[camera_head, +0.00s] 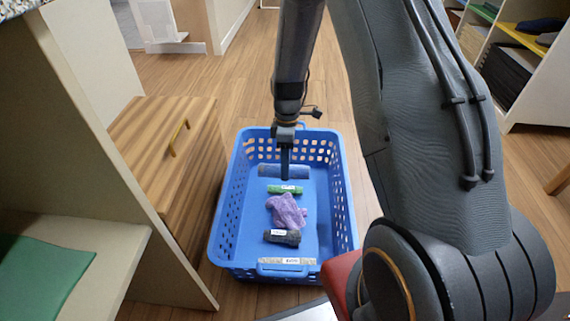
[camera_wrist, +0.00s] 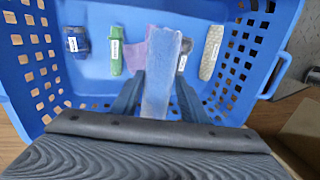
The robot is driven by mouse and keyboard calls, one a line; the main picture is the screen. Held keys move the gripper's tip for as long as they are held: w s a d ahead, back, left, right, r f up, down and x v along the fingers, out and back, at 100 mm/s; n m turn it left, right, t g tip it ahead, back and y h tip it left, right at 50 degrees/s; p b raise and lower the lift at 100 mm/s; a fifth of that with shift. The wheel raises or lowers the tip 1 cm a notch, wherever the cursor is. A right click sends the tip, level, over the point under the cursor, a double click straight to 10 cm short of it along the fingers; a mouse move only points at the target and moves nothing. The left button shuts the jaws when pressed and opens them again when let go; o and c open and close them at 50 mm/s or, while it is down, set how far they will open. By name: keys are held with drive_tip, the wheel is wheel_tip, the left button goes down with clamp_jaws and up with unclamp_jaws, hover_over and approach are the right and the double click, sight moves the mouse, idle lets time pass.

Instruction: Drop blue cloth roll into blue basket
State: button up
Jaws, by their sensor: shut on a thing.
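The blue cloth roll (camera_wrist: 162,60) is held between the two fingers of my gripper (camera_wrist: 159,98) in the wrist view. The basket's wall also shows in the wrist view (camera_wrist: 226,80).
The basket holds a dark blue roll (camera_wrist: 77,40), a green roll (camera_head: 276,189), a purple cloth (camera_head: 287,212), a dark grey roll (camera_head: 282,239) and a beige roll (camera_head: 290,261). A wooden drawer unit (camera_head: 160,150) stands left; shelves (camera_head: 530,85) stand far right.

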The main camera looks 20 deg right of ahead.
drive_tip(key=o, duration=1.1)
drive_tip(key=shift+r, duration=0.15)
drive_tip(key=p+v, duration=0.3)
drive_tip(key=v, duration=0.4)
drive_tip(key=shift+r, duration=0.35)
